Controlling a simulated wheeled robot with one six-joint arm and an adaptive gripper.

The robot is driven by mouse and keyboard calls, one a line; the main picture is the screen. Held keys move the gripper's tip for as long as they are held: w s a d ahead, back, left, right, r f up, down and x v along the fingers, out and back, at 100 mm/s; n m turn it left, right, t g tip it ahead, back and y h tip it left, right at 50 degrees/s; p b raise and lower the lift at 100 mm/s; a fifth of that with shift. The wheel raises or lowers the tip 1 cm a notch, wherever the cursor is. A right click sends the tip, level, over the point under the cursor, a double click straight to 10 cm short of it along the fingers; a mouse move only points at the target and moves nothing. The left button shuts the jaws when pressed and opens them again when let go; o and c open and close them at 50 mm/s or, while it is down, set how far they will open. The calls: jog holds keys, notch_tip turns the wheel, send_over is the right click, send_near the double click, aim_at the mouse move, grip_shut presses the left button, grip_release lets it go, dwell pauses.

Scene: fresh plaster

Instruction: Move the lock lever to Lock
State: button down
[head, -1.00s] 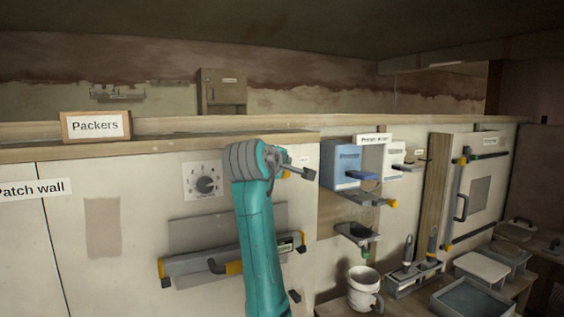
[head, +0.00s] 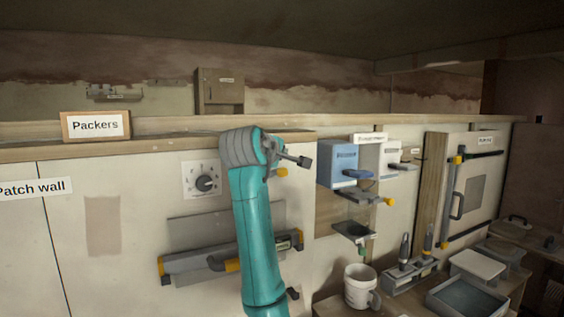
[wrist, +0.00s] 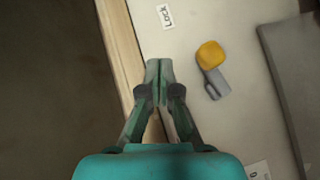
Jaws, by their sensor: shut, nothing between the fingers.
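The lock lever (wrist: 212,68) shows in the wrist view as a yellow knob on a short grey arm against the pale wall panel. A label reading LOCK (wrist: 165,15) is on the panel above and left of it. My gripper (wrist: 158,64) is shut and empty, to the left of the lever and apart from it, over the panel's wooden edge. In the head view, a yellow knob (head: 281,172) shows just right of my arm's upper end, probably the same lever.
A wooden ledge (wrist: 123,50) runs beside my fingers. A grey plate (wrist: 295,85) lies right of the lever. In the head view, a dial (head: 204,183) is left of my arm, a grey bar (head: 195,265) crosses behind it, and a blue dispenser (head: 338,163) is to the right.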

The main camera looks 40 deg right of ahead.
jog(key=s+a+r, duration=0.4)
jog(key=s+r, duration=0.2)
jog(key=r, duration=0.2)
jog(key=shift+r, duration=0.15)
jog(key=shift+s+a, duration=0.1)
dwell(0.4)
